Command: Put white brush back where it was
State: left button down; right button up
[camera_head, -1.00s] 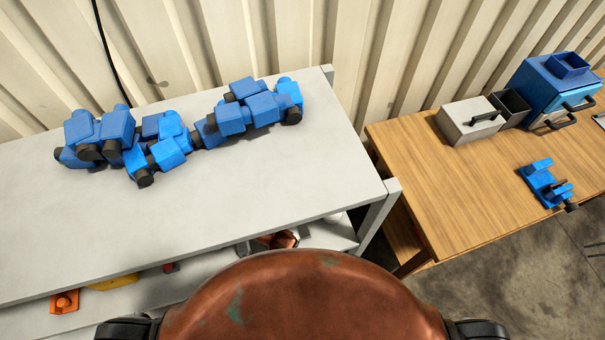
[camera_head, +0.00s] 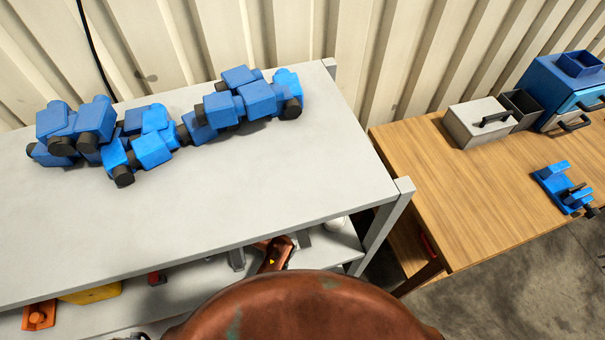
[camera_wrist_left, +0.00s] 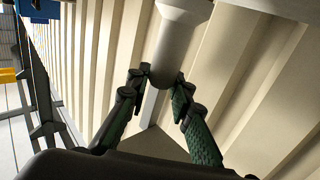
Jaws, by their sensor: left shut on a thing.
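In the left wrist view my left gripper (camera_wrist_left: 161,88) has its two dark, green-padded fingers around the lower end of a pale, rounded cylinder, which looks like the white brush (camera_wrist_left: 178,48). It widens into a flared part at the top edge of that view, where the rest is cut off. In the head view the left gripper and the held part cannot be made out behind the table edge and my own body. My right gripper is in neither view.
A grey table (camera_head: 250,190) holds a row of blue blocky parts (camera_head: 150,150). Its lower shelf (camera_head: 130,312) carries an orange part (camera_head: 39,315) and a yellow one (camera_head: 92,294). Right, a wooden table (camera_head: 455,200) holds a grey box (camera_head: 478,124), a blue machine (camera_head: 560,92) and a blue clamp-like part (camera_head: 562,187).

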pick_arm(q)
jog(key=shift+r, duration=0.15)
jog(key=c, duration=1.7)
grip_release()
jog(key=shift+f, duration=0.2)
jog(key=shift+r, duration=0.1)
jog(key=shift+s+a, duration=0.1)
jog(key=shift+s, duration=0.1)
jog(key=v, duration=1.1)
jog(key=shift+s+a+r, duration=0.1)
jog(key=shift+s, duration=0.15)
